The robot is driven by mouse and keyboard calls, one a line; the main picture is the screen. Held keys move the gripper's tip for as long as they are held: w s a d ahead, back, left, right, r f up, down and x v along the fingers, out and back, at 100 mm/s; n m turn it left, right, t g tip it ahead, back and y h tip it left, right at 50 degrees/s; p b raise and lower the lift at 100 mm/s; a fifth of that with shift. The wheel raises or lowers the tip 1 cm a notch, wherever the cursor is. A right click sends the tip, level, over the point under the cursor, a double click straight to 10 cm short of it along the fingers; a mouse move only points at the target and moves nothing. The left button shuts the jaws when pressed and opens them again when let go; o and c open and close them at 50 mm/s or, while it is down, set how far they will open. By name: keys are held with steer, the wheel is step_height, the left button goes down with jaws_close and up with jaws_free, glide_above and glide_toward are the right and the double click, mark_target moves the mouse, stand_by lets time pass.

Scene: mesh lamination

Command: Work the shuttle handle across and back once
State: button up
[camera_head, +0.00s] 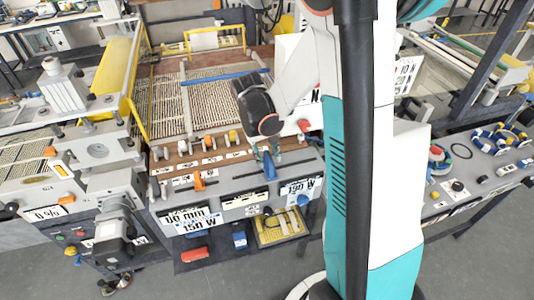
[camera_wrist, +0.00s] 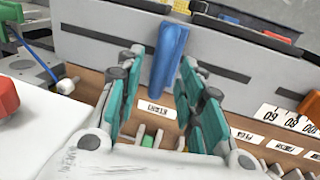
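A blue upright handle (camera_head: 269,166), which I take to be the shuttle handle, stands at the front edge of the brown panel of the middle machine. In the wrist view the blue handle (camera_wrist: 168,58) rises between and just beyond the teal fingers. My gripper (camera_head: 265,151) reaches down over it, and its fingers (camera_wrist: 163,66) are spread with a gap on both sides of the handle. I cannot tell whether either finger touches it. The handle's slot is partly hidden by the gripper and arm.
An orange handle (camera_head: 199,181) stands left along the same front panel. A red knob (camera_head: 304,125) is close right of the gripper; it also shows in the wrist view (camera_wrist: 6,97). A row of small knobs (camera_head: 205,143) lies behind. A yellow tray (camera_head: 283,229) sits below.

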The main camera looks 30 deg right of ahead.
steer(key=shift+c, duration=0.6)
jaws_close()
steer(key=shift+s+d+b, duration=0.15)
steer(key=shift+s+d, duration=0.1)
steer(key=shift+d, duration=0.55)
steer(key=shift+s+d+b, duration=0.1)
steer(key=shift+s+d, duration=0.1)
steer(key=shift+d, duration=0.65)
steer(key=shift+s+d+b, duration=0.15)
steer(key=shift+s+d, duration=0.1)
steer(key=shift+d, duration=0.55)
steer(key=shift+o, duration=0.6)
jaws_free()
steer(key=shift+a+r, duration=0.1)
steer(key=shift+r, duration=0.05)
step_height(320, 180, up, 12)
steer(key=a, duration=0.2)
steer(key=shift+w+f, duration=0.25)
steer(key=shift+w, duration=0.05)
steer(key=shift+a, duration=0.1)
